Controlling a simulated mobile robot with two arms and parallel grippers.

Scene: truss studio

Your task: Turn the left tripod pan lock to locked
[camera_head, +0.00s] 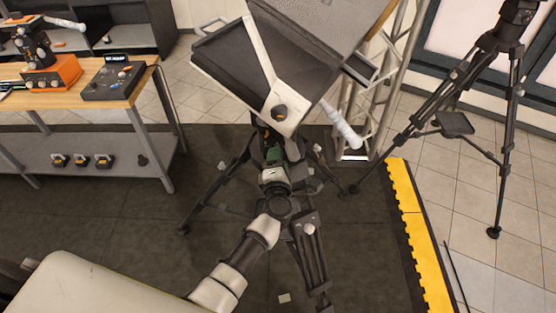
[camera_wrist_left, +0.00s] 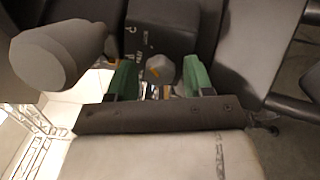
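The left tripod (camera_head: 240,170) stands in the middle of the head view under a large dark box-shaped rig (camera_head: 245,60). My left gripper (camera_head: 275,155) reaches up to its head, just below the rig. In the left wrist view, a small grey faceted knob (camera_wrist_left: 160,69), apparently the pan lock, sits on a dark housing (camera_wrist_left: 160,35). The green fingers of my left gripper (camera_wrist_left: 161,79) stand on either side of the knob, with narrow gaps visible. A small orange mark shows beside the knob. The knob is hidden in the head view. My right gripper is not in view.
A larger rounded grey handle (camera_wrist_left: 50,58) is close to the left finger. A second tripod (camera_head: 480,90) stands at the right, past a yellow floor edge (camera_head: 415,230). A truss (camera_head: 385,90) rises behind the rig. A wooden-topped bench (camera_head: 75,108) stands at left.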

